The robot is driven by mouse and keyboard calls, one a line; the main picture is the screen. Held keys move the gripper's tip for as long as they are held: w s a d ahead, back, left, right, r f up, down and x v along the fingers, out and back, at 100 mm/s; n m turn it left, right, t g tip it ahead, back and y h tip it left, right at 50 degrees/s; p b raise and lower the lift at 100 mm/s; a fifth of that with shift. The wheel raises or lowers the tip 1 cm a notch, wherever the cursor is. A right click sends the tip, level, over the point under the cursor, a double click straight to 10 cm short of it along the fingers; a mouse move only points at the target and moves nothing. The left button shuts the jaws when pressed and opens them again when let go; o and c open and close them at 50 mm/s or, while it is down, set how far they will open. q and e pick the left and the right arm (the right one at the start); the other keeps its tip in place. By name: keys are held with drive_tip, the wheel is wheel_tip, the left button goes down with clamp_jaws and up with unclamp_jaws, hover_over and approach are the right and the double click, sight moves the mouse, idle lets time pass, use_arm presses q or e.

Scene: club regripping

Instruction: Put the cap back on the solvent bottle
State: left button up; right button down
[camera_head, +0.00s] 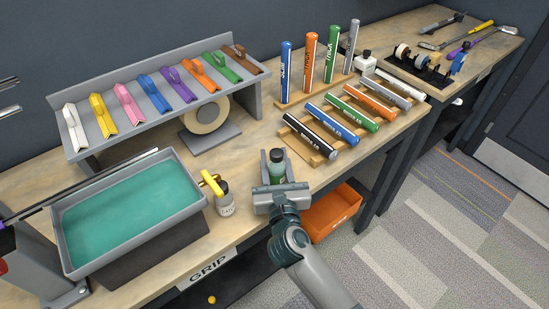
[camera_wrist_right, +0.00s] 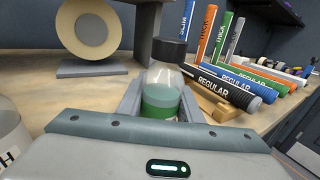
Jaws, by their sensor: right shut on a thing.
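A bottle of green liquid (camera_head: 277,175) with a green label stands upright near the table's front edge, and it also shows in the right wrist view (camera_wrist_right: 160,92). A black cap (camera_wrist_right: 169,50) sits on its neck, and shows in the head view too (camera_head: 277,155). I cannot tell how tight it is. My right gripper (camera_head: 279,184) is shut around the bottle's body, one finger on each side, below the cap. A second small bottle (camera_head: 226,206) with a pale label and a yellow piece at its top stands left of the gripper. My left gripper is not in view.
A grey tray of teal liquid (camera_head: 130,215) stands on the left. A tape roll (camera_head: 206,114) stands behind the bottles. Coloured grips lie on a wooden rack (camera_head: 310,150) to the right. An orange bin (camera_head: 333,213) is below the table edge.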

sight(277, 178)
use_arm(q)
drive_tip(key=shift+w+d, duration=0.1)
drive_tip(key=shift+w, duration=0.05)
use_arm(e)
drive_tip(key=shift+f, duration=0.15)
drive_tip(key=c, duration=1.3)
unclamp_jaws()
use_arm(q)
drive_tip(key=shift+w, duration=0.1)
use_arm(e)
drive_tip(key=shift+o, duration=0.2)
